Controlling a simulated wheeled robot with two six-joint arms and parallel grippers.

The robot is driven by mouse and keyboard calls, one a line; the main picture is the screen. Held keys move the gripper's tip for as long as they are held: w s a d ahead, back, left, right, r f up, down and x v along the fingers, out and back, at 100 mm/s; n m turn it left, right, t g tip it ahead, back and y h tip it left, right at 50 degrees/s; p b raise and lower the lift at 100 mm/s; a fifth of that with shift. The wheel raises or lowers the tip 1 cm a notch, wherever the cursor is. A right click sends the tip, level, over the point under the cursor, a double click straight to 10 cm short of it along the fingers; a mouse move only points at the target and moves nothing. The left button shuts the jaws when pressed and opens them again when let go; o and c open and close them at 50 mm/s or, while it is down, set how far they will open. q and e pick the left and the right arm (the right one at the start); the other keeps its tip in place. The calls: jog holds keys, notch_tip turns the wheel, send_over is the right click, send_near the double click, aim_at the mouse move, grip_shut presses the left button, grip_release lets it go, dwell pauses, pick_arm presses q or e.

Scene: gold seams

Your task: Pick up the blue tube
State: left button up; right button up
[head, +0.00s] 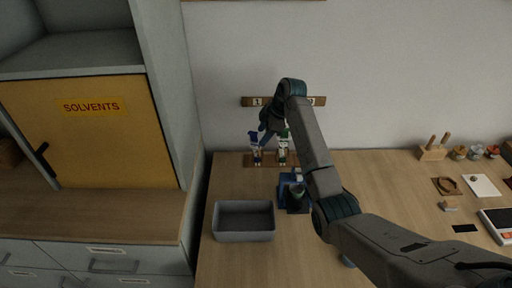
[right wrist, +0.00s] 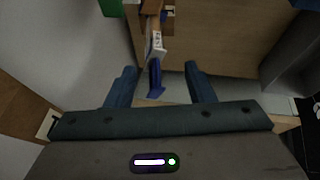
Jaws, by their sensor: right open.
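The blue tube (head: 256,156) stands upright in a small wooden rack at the back of the bench, with a blue cap and a white label. In the right wrist view the blue tube (right wrist: 155,78) lies between the spread fingers, its blue end toward the palm. My right gripper (head: 264,138) is at the tube's upper part; in the wrist view the gripper (right wrist: 160,70) is open, with a gap visible on both sides of the tube. My left gripper is not in view.
A green-capped tube (head: 283,156) stands just right of the blue one. A grey bin (head: 244,236) and a blue device (head: 285,190) are in front. A numbered wooden strip (head: 250,101) is on the wall behind. A solvents cabinet (head: 90,130) stands left.

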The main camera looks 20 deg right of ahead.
aim_at(256, 146)
jog(key=shift+x, duration=0.75)
jog(key=shift+w+f+p, duration=0.2)
jog(key=shift+f+p, duration=0.1)
jog(key=shift+p, duration=0.1)
jog(key=f, duration=0.2)
jog(key=w+f+p, duration=0.1)
jog(key=shift+w+a+f, duration=0.2)
jog(key=shift+f, duration=0.2)
jog(key=shift+w+f, duration=0.1)
jog(key=shift+f, duration=0.1)
grip_shut()
